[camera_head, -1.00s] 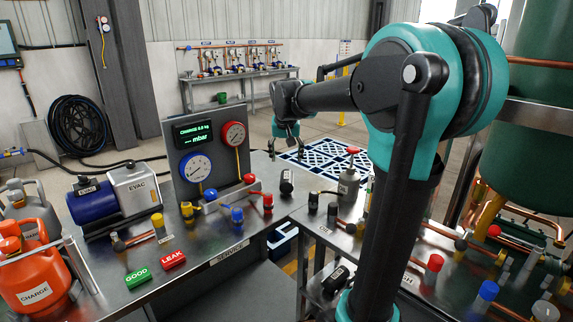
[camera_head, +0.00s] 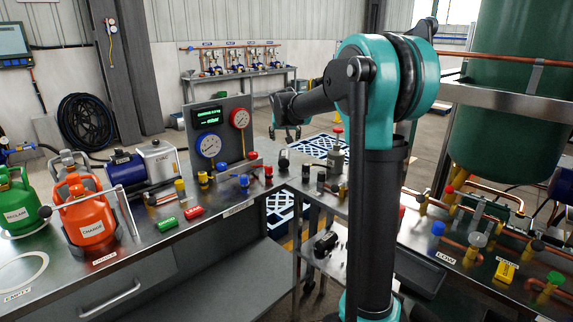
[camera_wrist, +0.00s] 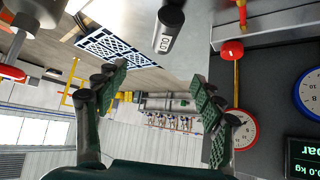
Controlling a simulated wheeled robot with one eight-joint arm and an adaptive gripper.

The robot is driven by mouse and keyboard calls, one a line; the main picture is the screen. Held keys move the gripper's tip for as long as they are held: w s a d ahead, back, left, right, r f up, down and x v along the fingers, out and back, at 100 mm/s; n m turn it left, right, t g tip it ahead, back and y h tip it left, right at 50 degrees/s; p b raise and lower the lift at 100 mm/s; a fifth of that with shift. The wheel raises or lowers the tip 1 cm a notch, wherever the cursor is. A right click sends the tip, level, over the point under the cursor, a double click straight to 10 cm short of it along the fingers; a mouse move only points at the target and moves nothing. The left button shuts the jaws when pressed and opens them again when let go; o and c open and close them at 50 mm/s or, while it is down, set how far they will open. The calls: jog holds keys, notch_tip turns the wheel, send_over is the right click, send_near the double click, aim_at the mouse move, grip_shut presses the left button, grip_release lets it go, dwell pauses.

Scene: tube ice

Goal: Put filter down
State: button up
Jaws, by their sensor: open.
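A short black cylinder with a white label, which looks like the filter (camera_head: 283,162), stands on the steel bench near its right corner, beside the gauge panel. In the wrist view the filter (camera_wrist: 166,32) shows at the top, beyond the fingertips and clear of them. My gripper (camera_head: 291,131) is above and behind that bench corner in the head view. In the wrist view my gripper (camera_wrist: 160,92) has its two green-padded fingers wide apart, with nothing between them.
The gauge panel (camera_head: 220,117) stands left of the filter. Red and blue valves (camera_head: 245,181) sit in front of it. A red-topped can (camera_head: 336,160) and small fittings stand on the right bench. A black item (camera_head: 325,243) lies on the lower shelf.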

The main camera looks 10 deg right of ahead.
send_near(284, 153)
jog(key=x, duration=0.2)
jog(key=d+x, duration=0.1)
jog(key=x, duration=0.2)
jog(key=shift+r, duration=0.15)
jog(key=shift+a+x, duration=0.25)
jog(key=shift+x, duration=1.1)
jog(key=shift+a+x, duration=0.2)
jog(key=shift+x, duration=1.15)
jog(key=shift+c, duration=0.6)
jog(key=shift+s, duration=0.1)
grip_shut()
